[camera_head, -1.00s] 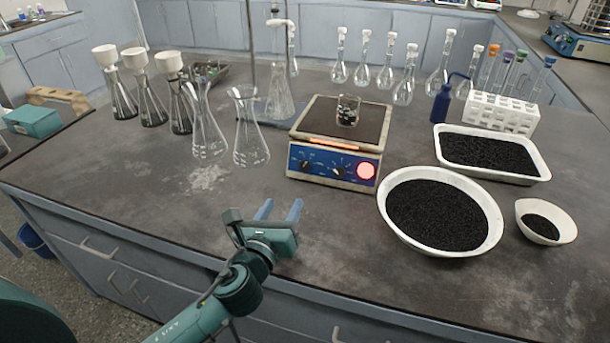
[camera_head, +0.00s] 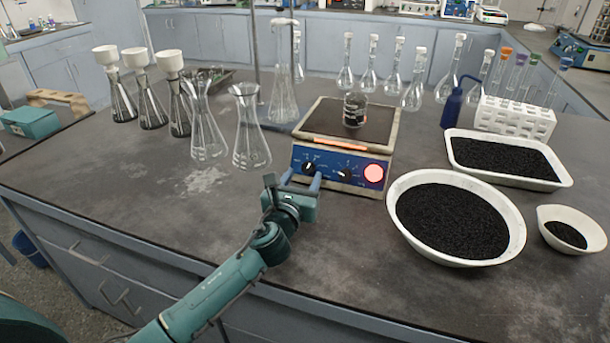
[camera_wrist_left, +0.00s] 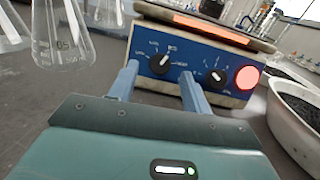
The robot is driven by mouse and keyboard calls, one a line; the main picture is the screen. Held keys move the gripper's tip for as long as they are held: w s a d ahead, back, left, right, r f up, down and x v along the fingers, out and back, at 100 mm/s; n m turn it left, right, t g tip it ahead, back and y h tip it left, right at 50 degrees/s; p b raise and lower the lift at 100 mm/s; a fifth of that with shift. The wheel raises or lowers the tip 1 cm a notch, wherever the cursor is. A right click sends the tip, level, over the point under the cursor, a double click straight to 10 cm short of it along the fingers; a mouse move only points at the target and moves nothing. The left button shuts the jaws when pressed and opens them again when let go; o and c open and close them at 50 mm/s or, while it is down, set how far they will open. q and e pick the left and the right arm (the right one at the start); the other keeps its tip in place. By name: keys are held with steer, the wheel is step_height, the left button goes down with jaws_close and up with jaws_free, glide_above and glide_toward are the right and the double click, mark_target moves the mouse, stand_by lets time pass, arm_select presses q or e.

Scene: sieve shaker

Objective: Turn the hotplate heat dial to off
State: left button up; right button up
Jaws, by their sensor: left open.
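The hotplate (camera_head: 328,166) stands mid-bench with its blue front panel facing me. The panel carries a left dial (camera_head: 308,167), a right dial (camera_head: 345,174) and a glowing red round light (camera_head: 373,173). An orange bar glows above the panel. My left gripper (camera_head: 301,179) is open in front of the left dial. In the left wrist view, the left dial (camera_wrist_left: 160,63) shows between the fingertips (camera_wrist_left: 158,72), and the right dial (camera_wrist_left: 215,77) lies outside the right finger. I cannot tell whether the fingers touch the panel. My right gripper is not in view.
A small beaker (camera_head: 355,110) stands on the hotplate. Empty flasks (camera_head: 250,140) stand close to its left. A white bowl of black grains (camera_head: 403,222) and a tray (camera_head: 560,172) sit to the right. The bench in front is clear.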

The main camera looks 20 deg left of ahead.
mark_target(309, 168)
arm_select(q)
steer(key=shift+w, duration=1.25)
steer(key=shift+c, duration=0.5)
steer(key=c, duration=0.9)
